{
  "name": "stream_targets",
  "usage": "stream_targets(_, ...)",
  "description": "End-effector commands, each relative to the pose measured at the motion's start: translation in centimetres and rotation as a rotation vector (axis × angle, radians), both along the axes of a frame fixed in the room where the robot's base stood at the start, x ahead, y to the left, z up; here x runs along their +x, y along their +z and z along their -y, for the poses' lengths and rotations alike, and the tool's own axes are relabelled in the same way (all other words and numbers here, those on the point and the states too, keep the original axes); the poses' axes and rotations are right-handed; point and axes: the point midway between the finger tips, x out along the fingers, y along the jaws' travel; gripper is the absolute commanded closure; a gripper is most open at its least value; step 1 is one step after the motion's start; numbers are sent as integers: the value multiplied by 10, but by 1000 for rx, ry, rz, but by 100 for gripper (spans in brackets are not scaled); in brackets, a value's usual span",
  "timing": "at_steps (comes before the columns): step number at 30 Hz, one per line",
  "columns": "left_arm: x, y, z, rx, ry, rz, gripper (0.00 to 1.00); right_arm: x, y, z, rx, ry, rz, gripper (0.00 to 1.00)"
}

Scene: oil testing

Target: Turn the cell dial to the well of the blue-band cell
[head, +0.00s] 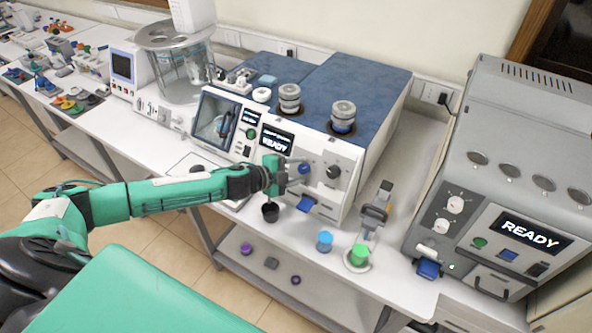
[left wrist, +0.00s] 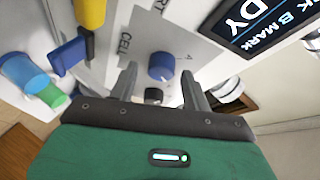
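The analyser (head: 330,160) has a white front with a READY screen. A blue knob (head: 304,168) and a black knob (head: 334,171) are on its front. In the left wrist view the blue knob (left wrist: 161,66) is beside the word CELL. Two metal cells stand in the top: the nearer right one (head: 343,118) shows a blue band; the band of the other cell (head: 290,98) is unclear. My left gripper (head: 290,175) is at the front panel. Its fingers (left wrist: 159,82) are apart, with the blue knob just beyond the gap; contact is not clear. My right gripper is out of view.
A blue-topped cylinder (head: 324,241) and a green-topped one (head: 358,255) stand on the bench front. A blue lever (head: 308,204) juts from the panel. A grey machine (head: 510,190) stands right.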

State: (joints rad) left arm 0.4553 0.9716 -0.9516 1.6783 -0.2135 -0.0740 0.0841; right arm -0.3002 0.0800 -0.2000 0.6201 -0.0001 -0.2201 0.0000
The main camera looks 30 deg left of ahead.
Motion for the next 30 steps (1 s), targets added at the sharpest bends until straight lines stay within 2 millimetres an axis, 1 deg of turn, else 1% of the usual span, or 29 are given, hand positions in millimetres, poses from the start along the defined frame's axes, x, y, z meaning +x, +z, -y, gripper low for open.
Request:
stream_targets(8,0,1,0,0,0,1,49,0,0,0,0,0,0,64)
stream_targets(13,-6,1,-5,-1,2,0,49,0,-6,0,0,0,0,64)
stream_targets(19,-30,6,-19,2,2,-2,49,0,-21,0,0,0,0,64)
stream_targets(24,-53,14,-32,1,1,-3,49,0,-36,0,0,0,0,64)
stream_targets(30,-74,24,-44,1,1,-3,49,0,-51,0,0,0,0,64)
